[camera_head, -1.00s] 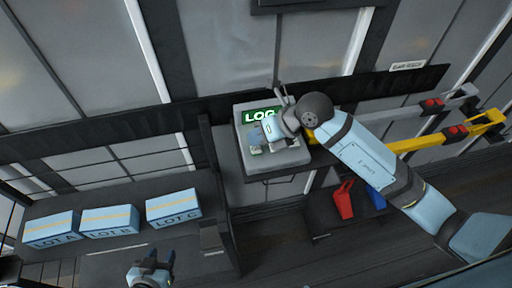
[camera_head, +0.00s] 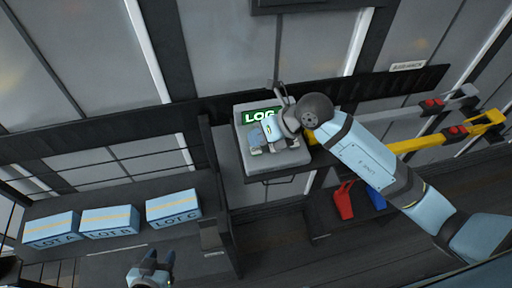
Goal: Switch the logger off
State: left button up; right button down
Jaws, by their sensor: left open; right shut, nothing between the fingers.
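The logger is a grey box (camera_head: 246,163) on a small dark shelf, with a lit green display (camera_head: 262,116) reading "LOG". My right gripper (camera_head: 262,148) is shut and empty over the front face of the logger, just below the display. The gripper and wrist hide much of that face, so its switch cannot be made out. I cannot tell whether the fingertips touch it. My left gripper (camera_head: 152,262) is open and empty at the bottom edge, well below and left of the logger.
Several blue boxes, LOT A (camera_head: 52,230), LOT B (camera_head: 110,220) and LOT C (camera_head: 173,206), stand on a bench at left. Red (camera_head: 343,201) and blue (camera_head: 376,198) items sit on a lower shelf. A yellow bar (camera_head: 430,141) and a grey bar lie at right.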

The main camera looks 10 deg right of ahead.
aim_at(257, 148)
jog(key=shift+f, duration=0.1)
dwell(0.5)
jog(key=shift+f, duration=0.35)
jog(key=shift+f+b, duration=0.5)
jog(key=shift+b, duration=0.05)
dwell(0.8)
jog(key=shift+r, duration=0.1)
jog(key=shift+r+p, duration=0.7)
jog(key=shift+r, duration=0.15)
jog(key=shift+r+p, duration=1.85)
jog(key=shift+r, duration=0.7)
